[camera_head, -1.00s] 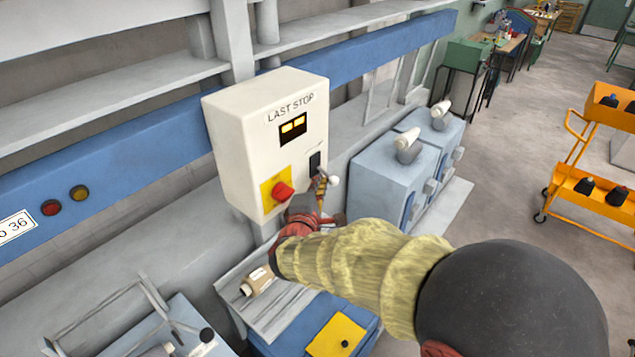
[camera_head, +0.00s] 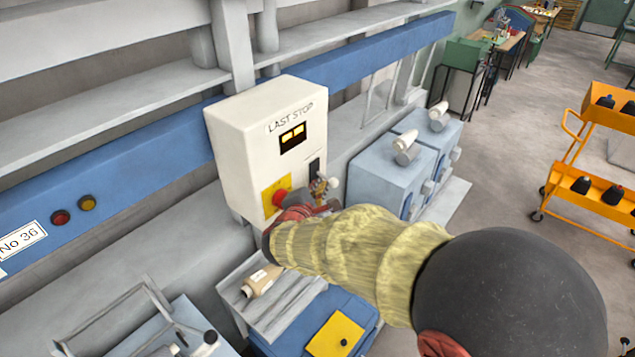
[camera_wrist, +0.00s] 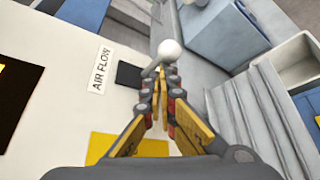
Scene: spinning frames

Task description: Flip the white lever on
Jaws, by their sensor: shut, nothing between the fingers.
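The white lever is a grey stem with a white ball knob, seen in the wrist view (camera_wrist: 169,50) and the head view (camera_head: 333,183). In the head view my gripper (camera_head: 319,187) partly hides the lever's base.
A red knob (camera_head: 280,197) on a yellow plate sits on the box's front, close to my wrist. Blue-grey cabinets (camera_head: 385,170) stand right of the box. An orange trolley (camera_head: 600,130) stands far right.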

